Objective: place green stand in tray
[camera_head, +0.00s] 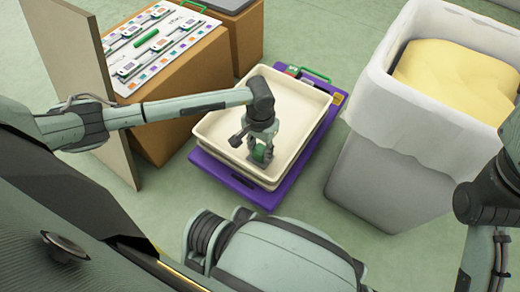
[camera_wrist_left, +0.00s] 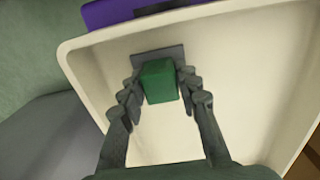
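The green stand (camera_head: 259,153) is a small green block with a dark grey plate at its far end. It is within the cream tray (camera_head: 212,126), near the front wall; I cannot tell whether it touches the floor. My left gripper (camera_head: 260,150) points down into the tray, with its fingers on both sides of the green part. In the left wrist view the green stand (camera_wrist_left: 159,82) sits between the fingertips of the left gripper (camera_wrist_left: 160,78), which appear closed against its sides. The tray (camera_wrist_left: 235,90) is otherwise bare there. My right gripper is out of view.
The tray rests on a purple base (camera_head: 290,188) with a green handle (camera_head: 316,75). A large lined bin (camera_head: 375,175) with yellow contents stands close on the right. A brown box (camera_head: 185,105) topped by a white board (camera_head: 160,45) and a tan panel (camera_head: 75,65) stand left.

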